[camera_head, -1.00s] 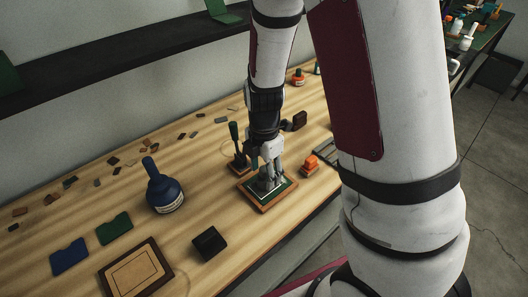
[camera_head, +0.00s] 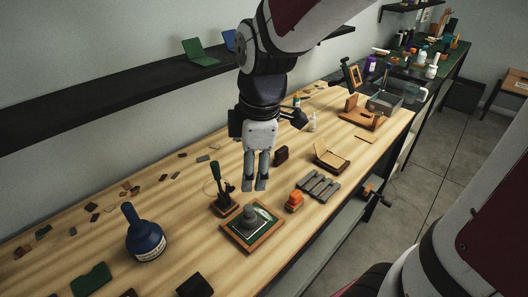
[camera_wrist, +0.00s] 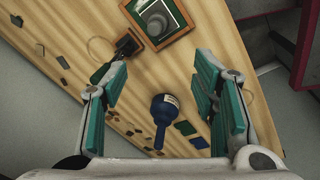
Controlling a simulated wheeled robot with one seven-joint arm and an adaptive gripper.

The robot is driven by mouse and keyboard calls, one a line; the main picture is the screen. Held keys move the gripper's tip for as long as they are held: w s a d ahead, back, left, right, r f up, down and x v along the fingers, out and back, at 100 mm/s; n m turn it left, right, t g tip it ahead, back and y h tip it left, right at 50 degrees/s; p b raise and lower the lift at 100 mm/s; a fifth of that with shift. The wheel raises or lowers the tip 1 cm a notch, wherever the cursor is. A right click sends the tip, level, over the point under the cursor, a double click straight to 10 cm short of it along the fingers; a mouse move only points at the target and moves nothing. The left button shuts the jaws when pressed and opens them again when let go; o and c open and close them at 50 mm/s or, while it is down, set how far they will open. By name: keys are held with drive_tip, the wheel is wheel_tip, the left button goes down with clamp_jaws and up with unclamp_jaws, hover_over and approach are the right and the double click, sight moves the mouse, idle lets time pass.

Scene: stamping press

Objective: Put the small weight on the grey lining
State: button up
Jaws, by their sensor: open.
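The small weight (camera_head: 250,218) is a grey stepped cylinder standing upright inside a wooden-framed tray. It also shows in the wrist view (camera_wrist: 157,24). The grey lining (camera_head: 256,230) lies under it, with a green surface around it inside the wooden frame (camera_head: 270,243). The weight looks to rest on the lining, within the frame. My gripper (camera_head: 256,187) is above and behind the tray in the head view, apart from the weight. In the wrist view its teal-padded fingers (camera_wrist: 165,95) are spread wide with nothing between them.
A stand with a dark upright handle (camera_head: 220,185) is just left of the tray. An orange-topped block (camera_head: 295,200) and a grey slatted rack (camera_head: 318,186) are to its right. A blue bottle (camera_head: 145,238) stands at the left. A dark shelf (camera_head: 120,103) runs along the wall.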

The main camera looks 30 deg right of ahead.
drive_tip(key=s+r+m+t, duration=0.3)
drive_tip(key=s+r+m, duration=0.6)
drive_tip(key=m, duration=0.5)
drive_tip(key=shift+s+d+r+t+h, duration=0.15)
drive_tip(key=shift+s+t+h, duration=0.15)
drive_tip(key=shift+s, duration=0.65)
